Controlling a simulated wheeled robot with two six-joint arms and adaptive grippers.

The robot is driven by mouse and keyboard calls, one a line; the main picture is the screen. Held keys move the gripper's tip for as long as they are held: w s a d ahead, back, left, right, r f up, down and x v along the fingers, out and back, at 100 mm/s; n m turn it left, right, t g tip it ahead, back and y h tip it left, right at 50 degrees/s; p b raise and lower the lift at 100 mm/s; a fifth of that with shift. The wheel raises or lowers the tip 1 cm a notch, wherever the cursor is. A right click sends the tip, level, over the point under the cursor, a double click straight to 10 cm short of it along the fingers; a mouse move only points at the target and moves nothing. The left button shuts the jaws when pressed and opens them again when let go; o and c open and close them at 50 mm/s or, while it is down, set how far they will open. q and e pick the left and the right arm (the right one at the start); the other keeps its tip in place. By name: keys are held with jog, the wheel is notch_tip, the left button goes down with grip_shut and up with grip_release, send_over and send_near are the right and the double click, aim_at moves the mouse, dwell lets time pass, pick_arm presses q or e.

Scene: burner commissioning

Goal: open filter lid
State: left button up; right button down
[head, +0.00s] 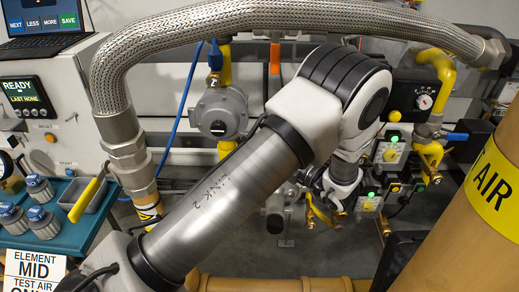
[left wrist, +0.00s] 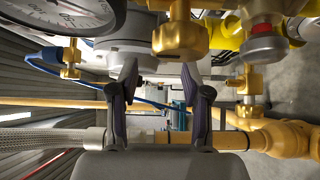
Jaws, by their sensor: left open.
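I cannot tell for certain which part is the filter lid. A grey round housing (head: 220,112) sits on the yellow pipe in the head view, left of my left arm. A smaller grey body (head: 277,206) is partly hidden behind that arm. My left gripper (head: 328,205) points down among the brass fittings, right of this body. In the left wrist view the fingers (left wrist: 160,78) are apart with nothing between them. A grey cylindrical body (left wrist: 125,42) lies just beyond the left fingertip; contact cannot be told. My right gripper is in neither view.
A pressure gauge (head: 424,101), lit valve boxes (head: 391,152) and a yellow AIR pipe (head: 492,180) crowd the right. A braided hose (head: 110,80) arches overhead. A teal tray (head: 75,229) with several grey-blue parts stands left. A large gauge (left wrist: 62,18) is close in the wrist view.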

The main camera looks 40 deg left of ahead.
pick_arm(q)
jog(key=a+b, duration=0.1)
jog(key=a, duration=0.5)
jog(key=shift+w+a+b, duration=0.15)
jog(key=shift+w+b, duration=0.05)
jog(key=shift+b, duration=0.15)
grip_shut()
